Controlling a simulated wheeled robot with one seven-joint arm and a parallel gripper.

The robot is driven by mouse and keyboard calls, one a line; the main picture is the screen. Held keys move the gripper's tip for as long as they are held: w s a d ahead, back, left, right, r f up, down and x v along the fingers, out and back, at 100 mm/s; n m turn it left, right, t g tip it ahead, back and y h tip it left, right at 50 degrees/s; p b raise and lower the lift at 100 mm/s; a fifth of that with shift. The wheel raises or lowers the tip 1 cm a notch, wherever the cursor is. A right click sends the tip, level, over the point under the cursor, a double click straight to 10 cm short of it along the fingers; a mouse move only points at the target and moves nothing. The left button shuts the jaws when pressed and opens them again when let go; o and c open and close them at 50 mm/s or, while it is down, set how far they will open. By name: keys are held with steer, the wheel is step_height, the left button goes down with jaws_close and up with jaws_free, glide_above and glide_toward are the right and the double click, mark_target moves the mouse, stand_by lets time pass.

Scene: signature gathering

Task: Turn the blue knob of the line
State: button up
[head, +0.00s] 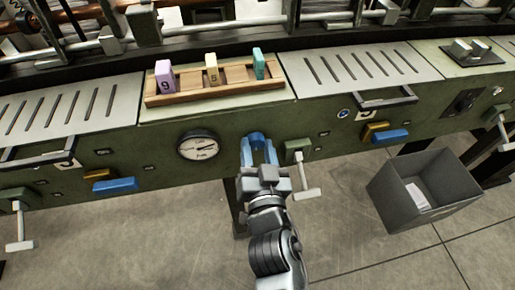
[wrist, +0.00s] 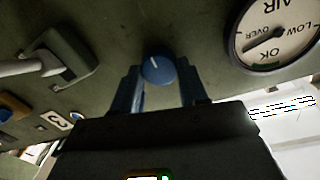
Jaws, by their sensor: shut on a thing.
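The round blue knob (wrist: 158,70) sits on the green front panel in the wrist view. Its white pointer line points up and slightly left in that picture. My gripper (wrist: 158,82) has one blue finger on each side of the knob and is shut on it. In the head view my gripper (head: 258,140) reaches to the panel, and its fingers hide the knob. The air gauge (head: 199,144) is just left of my gripper. It also shows in the wrist view (wrist: 278,32), upside down, its needle tip between OVER and OK.
A lever handle (head: 304,170) sticks out close to the right of my gripper. A wooden rack (head: 215,94) with several numbered blocks lies above. A grey bin (head: 425,188) stands on the floor at right. The floor in front is otherwise open.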

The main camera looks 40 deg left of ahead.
steer(key=n+b, duration=0.1)
steer(key=n, duration=0.2)
steer(key=shift+n, duration=1.4)
steer(key=o, duration=1.1)
steer(key=shift+c, duration=0.2)
steer(key=shift+s, duration=0.1)
steer(key=v, duration=0.7)
steer(key=shift+s+d+f, duration=0.15)
steer(key=shift+s+d, duration=0.05)
steer(key=shift+d, duration=0.1)
